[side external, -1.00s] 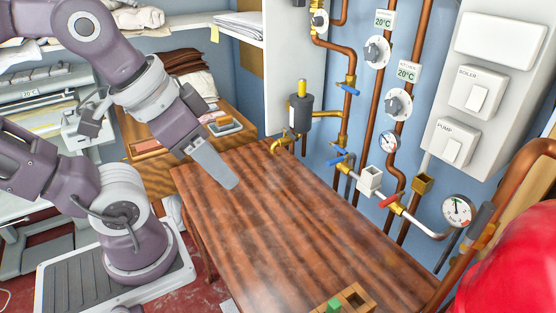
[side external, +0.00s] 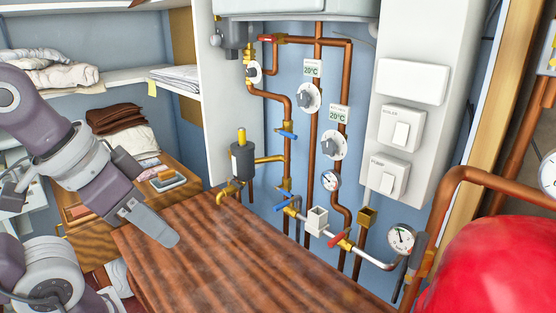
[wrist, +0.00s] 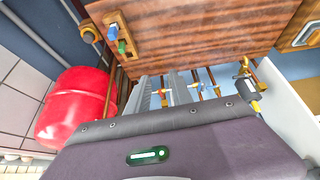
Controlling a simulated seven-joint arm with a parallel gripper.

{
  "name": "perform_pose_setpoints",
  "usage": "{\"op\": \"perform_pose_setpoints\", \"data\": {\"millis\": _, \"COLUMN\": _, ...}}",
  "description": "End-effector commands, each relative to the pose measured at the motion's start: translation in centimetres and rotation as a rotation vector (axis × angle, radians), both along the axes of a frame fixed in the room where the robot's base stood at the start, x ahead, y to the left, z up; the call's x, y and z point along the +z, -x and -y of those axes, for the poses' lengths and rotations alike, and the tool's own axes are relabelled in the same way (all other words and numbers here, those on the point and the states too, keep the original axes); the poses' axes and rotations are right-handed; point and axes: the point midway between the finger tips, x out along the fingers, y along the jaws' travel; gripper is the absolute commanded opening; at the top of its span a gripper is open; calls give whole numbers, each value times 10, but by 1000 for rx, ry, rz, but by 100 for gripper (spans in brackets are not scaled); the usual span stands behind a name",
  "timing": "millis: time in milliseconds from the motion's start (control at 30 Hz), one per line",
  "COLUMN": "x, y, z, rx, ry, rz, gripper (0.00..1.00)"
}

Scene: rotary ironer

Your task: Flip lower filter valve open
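The dark filter canister (side external: 242,162) with a yellow top stands on the wall pipework behind the table, and also shows at the right in the wrist view (wrist: 244,86). An upper blue lever (side external: 287,134) lies across the vertical copper pipe beside it. A lower blue lever (side external: 280,207) slants at the pipe's lower end, near the table's back edge. Its exact angle is hard to tell. My gripper (side external: 165,238) is above the table's left part, apart from both levers. In the wrist view its two grey fingers (wrist: 163,95) stand apart with nothing seen held.
The wooden table (side external: 220,250) is clear in the middle. A red-handled valve (side external: 339,239), a pressure gauge (side external: 401,238) and a large red tank (side external: 490,270) are at the right. Dials and switch boxes (side external: 402,128) are on the wall. A shelf with folded linen (side external: 62,75) is at the left.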

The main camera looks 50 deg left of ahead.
Motion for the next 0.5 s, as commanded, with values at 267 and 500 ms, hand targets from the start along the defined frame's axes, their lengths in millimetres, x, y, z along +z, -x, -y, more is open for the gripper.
{"op": "perform_pose_setpoints", "data": {"millis": 267, "x": 34, "y": -137, "z": 41, "rx": 503, "ry": 608, "rz": -121, "gripper": 0}}
{"op": "perform_pose_setpoints", "data": {"millis": 500, "x": -4, "y": -321, "z": -31, "rx": 1306, "ry": 1187, "rz": -192, "gripper": 0}}
